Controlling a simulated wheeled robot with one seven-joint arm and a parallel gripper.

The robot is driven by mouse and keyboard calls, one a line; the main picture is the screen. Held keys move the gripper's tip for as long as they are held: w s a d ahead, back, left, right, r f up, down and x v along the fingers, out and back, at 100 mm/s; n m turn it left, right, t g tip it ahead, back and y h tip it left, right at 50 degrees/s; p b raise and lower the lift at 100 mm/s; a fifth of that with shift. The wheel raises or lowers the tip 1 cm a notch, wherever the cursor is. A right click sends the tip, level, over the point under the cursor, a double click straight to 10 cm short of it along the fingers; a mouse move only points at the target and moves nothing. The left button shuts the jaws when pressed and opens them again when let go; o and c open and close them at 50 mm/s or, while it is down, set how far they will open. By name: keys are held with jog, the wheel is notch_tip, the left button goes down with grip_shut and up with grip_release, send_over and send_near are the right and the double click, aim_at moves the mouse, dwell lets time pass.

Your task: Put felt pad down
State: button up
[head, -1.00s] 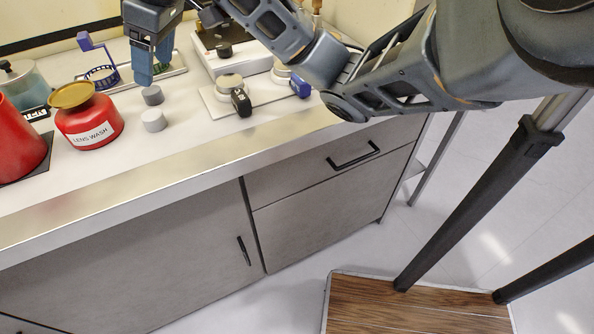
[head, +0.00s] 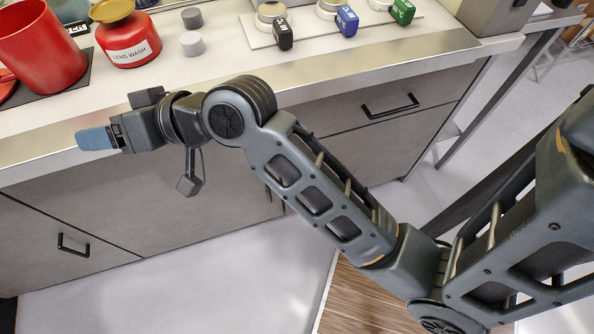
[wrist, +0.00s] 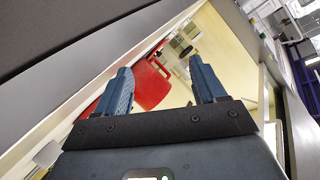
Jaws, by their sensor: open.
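Two short grey round pieces stand on the counter right of the lens wash bottle, a darker one (head: 192,18) behind and a lighter one (head: 192,43) in front. I cannot tell which, if either, is the felt pad. My gripper (head: 95,138) is out over the counter's front edge, pointing left, apart from both pieces. In the wrist view my gripper (wrist: 160,78) has its two blue fingers spread with nothing held between them.
A red lens wash bottle (head: 128,40) and a red container (head: 40,50) stand at the left. Several tagged knobs stand on a pale plate at the right, including a blue tag (head: 347,20). Cabinet fronts (head: 150,215) lie below my arm.

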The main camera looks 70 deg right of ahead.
jog(key=s+a+f+h, duration=0.15)
jog(key=s+f, duration=0.25)
jog(key=s, duration=0.6)
jog(key=s+f+h, duration=0.2)
jog(key=s+f, duration=0.1)
jog(key=s, duration=0.7)
jog(key=s+d+r+n, duration=0.1)
jog(key=s+r+n, duration=0.1)
jog(key=s, duration=0.5)
jog(key=s+d+r+n, duration=0.2)
jog(key=s, duration=0.5)
jog(key=shift+d+n+t, duration=0.25)
jog(key=shift+n+t, duration=0.05)
jog(key=shift+s, duration=0.1)
jog(key=shift+c, duration=0.4)
